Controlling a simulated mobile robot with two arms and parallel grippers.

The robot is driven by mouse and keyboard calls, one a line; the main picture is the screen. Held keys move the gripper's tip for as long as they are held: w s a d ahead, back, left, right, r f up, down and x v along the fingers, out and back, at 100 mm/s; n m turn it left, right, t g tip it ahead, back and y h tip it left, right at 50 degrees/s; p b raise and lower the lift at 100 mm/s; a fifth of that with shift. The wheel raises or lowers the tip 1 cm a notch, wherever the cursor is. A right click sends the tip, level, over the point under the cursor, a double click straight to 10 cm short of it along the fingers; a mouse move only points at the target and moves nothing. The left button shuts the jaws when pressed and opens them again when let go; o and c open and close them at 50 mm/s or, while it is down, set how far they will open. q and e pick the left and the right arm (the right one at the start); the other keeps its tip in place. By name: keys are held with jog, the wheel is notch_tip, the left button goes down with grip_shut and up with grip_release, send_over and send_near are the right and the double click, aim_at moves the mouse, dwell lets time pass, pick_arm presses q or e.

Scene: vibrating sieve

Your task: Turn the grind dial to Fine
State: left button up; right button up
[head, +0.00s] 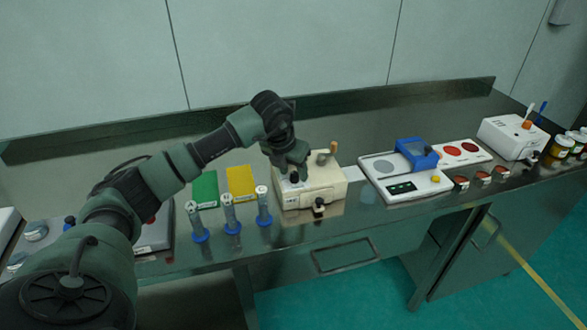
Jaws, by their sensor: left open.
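A cream box-shaped machine (325,187) stands on the steel bench near the middle. A small black knob (294,178) shows on its top left, right under my gripper. Another dark knob (319,207) sticks out at its front, and a tan-handled part (327,155) stands at its back. I cannot tell which part is the grind dial, and no Fine mark is readable. My left gripper (291,170) points down over the machine's top left, close to the black knob; contact is unclear. It is open, and its fingers partly hide the machine's top. My right gripper is out of view.
Several blue-based tubes (231,215) stand left of the machine, before green (204,188) and yellow (241,181) plates. A white tray (407,179) with a blue block (416,153) is to the right. A second white box (512,136) stands at far right.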

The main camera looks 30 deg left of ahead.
pick_arm(q)
jog(key=shift+f, duration=0.2)
grip_shut()
